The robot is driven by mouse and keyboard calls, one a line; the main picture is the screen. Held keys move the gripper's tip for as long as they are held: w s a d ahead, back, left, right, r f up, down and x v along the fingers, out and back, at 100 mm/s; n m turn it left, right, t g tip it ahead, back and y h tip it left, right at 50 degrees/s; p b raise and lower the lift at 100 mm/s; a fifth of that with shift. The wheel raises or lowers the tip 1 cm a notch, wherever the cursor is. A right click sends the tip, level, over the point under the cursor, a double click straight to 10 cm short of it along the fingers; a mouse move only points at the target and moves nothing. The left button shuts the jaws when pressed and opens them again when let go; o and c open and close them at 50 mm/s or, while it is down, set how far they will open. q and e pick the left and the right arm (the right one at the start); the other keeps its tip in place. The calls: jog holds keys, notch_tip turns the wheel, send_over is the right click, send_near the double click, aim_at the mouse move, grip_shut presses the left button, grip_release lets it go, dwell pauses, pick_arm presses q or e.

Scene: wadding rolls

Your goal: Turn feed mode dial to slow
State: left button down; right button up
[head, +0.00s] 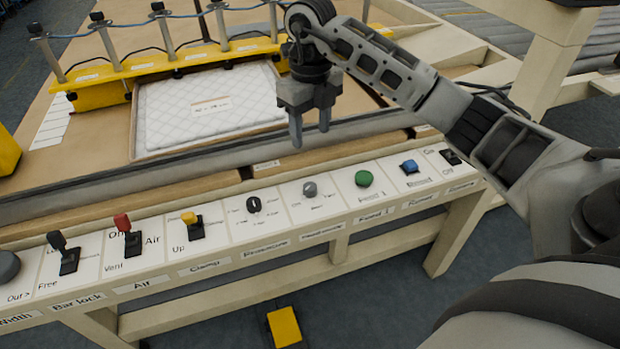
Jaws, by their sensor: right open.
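A control panel (284,221) runs across the front of the machine. On it are a small grey dial (310,189) and, to its left, a black dial (254,204) with a light pointer mark. Their labels are too small to read surely, so I cannot tell for certain which is the feed mode dial or where it is set. My right gripper (310,137) hangs with its fingers down, open and empty, above and behind the grey dial, apart from the panel. My left gripper is out of view.
Left of the dials stand yellow (189,218), red (122,222) and black (57,240) levers. To the right are a green button (363,178), a blue button (409,167) and a black switch (451,157).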

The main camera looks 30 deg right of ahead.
aim_at(310, 186)
notch_tip(310, 186, down, 14)
jog(key=shift+a+f+p, duration=0.1)
jog(key=shift+f+p, duration=0.1)
jog(key=shift+p, duration=0.4)
jog(key=c, duration=1)
